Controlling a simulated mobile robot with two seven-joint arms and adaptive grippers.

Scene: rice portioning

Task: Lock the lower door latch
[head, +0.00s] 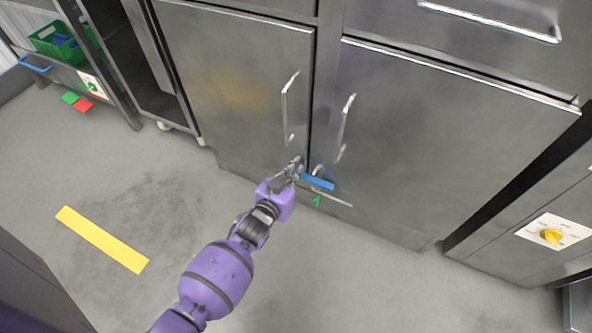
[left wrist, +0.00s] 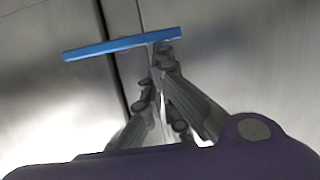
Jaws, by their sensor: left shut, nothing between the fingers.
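The lower door latch has a blue handle (head: 318,182) that lies low across the front of the two steel doors, by the gap between them. It also shows in the left wrist view as a blue bar (left wrist: 122,44), slightly tilted. My left gripper (head: 296,166) is shut and empty, at the left end of the blue handle. In the left wrist view its fingertips (left wrist: 158,58) come together just below the bar; I cannot tell whether they touch it. A small green piece (head: 317,201) sits just under the handle. My right gripper is not in view.
The left door (head: 240,85) and right door (head: 430,140) look closed, each with a vertical metal handle. A yellow knob (head: 551,236) is on a panel at the right. A green crate (head: 55,42) is on a rack at the left. The floor around a yellow strip (head: 103,240) is clear.

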